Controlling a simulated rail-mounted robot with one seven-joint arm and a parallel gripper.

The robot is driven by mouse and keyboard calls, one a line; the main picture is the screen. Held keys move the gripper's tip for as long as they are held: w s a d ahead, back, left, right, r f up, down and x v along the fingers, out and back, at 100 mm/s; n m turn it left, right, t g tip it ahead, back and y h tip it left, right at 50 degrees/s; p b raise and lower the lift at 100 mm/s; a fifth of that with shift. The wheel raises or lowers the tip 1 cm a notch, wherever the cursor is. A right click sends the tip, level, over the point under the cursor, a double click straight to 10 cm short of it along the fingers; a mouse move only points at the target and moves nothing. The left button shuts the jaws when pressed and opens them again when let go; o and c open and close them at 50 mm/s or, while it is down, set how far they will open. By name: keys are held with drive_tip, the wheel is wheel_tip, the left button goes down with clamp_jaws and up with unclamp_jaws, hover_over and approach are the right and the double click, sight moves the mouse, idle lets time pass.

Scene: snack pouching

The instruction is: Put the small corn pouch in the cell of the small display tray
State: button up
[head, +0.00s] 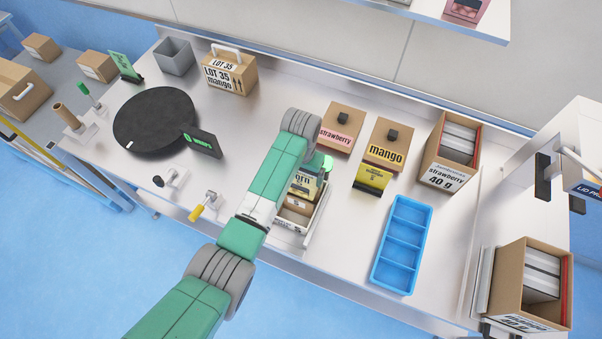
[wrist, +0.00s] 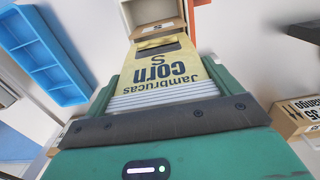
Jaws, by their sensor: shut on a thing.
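My gripper (head: 318,167) is shut on a yellow corn pouch (wrist: 160,72) marked "corn S". In the wrist view the pouch is printed upside down and reaches away from the jaws. In the head view the pouch (head: 305,184) shows beside my forearm, which hides part of it. The small display tray (head: 311,228), white-walled with brown card parts, stands below the pouch in the picture. In the wrist view a white-walled tray part (wrist: 127,17) with a brown card front (wrist: 153,32) lies just beyond the pouch's far end. I cannot tell whether the pouch touches the tray.
A blue divided tray (head: 402,245) lies to the right. Strawberry (head: 341,130) and mango (head: 387,148) boxes stand behind, with a yellow pouch holder (head: 372,178) in front of the mango box. A black round plate (head: 155,120) is at left.

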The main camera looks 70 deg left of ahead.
drive_tip(key=shift+f, duration=0.6)
drive_tip(key=shift+f+b, duration=0.3)
drive_tip(key=shift+f, duration=0.25)
drive_tip(key=shift+f, duration=0.1)
drive_tip(key=o, duration=0.9)
drive_tip(key=shift+o, duration=0.2)
wheel_tip(320, 180, up, 13)
drive_tip(key=shift+r, duration=0.15)
